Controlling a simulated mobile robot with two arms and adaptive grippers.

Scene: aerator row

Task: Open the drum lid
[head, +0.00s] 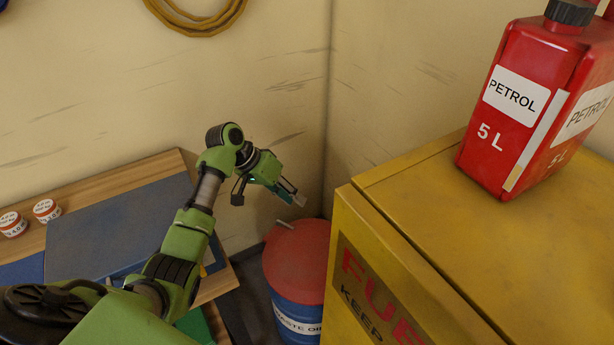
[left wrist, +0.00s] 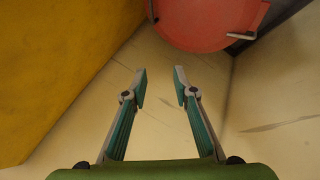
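The drum (head: 297,311) is blue with a white label that reads as waste oil, and stands in the corner beside the yellow cabinet. Its red lid (head: 298,262) lies flat on top and looks shut. A small grey handle (head: 284,224) shows at the lid's edge. In the left wrist view the red lid (left wrist: 205,22) is at the top, with a grey handle (left wrist: 241,36) at its right edge. My left gripper (head: 268,194) is open and empty, above and apart from the lid; its two fingers also show in the left wrist view (left wrist: 160,80). My right gripper is not in view.
A yellow fuel cabinet (head: 400,215) stands close on the drum's right, with a red petrol can (head: 505,125) on top. A wooden bench (head: 120,180) with a blue-grey mat and two small tins (head: 46,210) is at left. Walls close in behind the drum.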

